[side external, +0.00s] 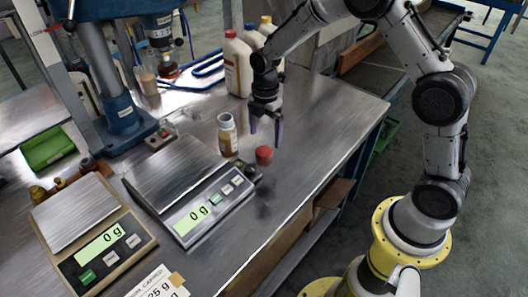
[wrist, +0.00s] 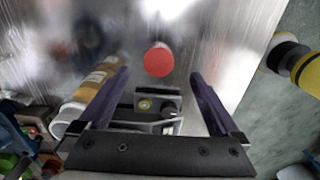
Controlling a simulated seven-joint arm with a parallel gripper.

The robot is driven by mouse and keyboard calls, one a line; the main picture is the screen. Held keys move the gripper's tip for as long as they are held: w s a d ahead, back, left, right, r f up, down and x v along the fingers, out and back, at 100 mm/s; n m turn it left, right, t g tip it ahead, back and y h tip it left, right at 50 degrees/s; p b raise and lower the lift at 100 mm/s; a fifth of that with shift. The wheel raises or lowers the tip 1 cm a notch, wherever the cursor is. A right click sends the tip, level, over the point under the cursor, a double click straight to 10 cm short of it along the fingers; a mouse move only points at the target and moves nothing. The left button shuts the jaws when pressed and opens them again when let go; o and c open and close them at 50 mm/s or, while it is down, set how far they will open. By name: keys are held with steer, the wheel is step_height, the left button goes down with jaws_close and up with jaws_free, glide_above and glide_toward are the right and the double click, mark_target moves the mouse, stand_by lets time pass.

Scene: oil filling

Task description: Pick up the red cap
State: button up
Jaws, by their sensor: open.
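The red cap (side external: 264,155) lies on the metal table, just right of a small jar and behind the right scale. It also shows in the wrist view (wrist: 158,61), beyond and between the fingertips. My gripper (side external: 266,132) is open and empty, with its fingers pointing down above the table close to the cap. The purple fingers show spread apart in the wrist view (wrist: 160,75). The cap is not between the fingers in a grip; the exact height of the fingertips over it cannot be told.
The jar with amber contents (side external: 228,135) stands close to the left of my gripper. Two scales (side external: 190,190) (side external: 95,235) reading 0 g sit at the front left. Bottles (side external: 238,65) stand behind. The table's right side (side external: 330,115) is clear up to its edge.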

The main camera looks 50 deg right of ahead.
mark_target(264, 151)
steer(key=shift+w+a+f, duration=0.1)
steer(key=shift+f, duration=2.85)
steer(key=shift+c, duration=0.3)
steer(key=c, duration=1.4)
steer(key=shift+o, duration=0.2)
steer(key=shift+r, duration=0.1)
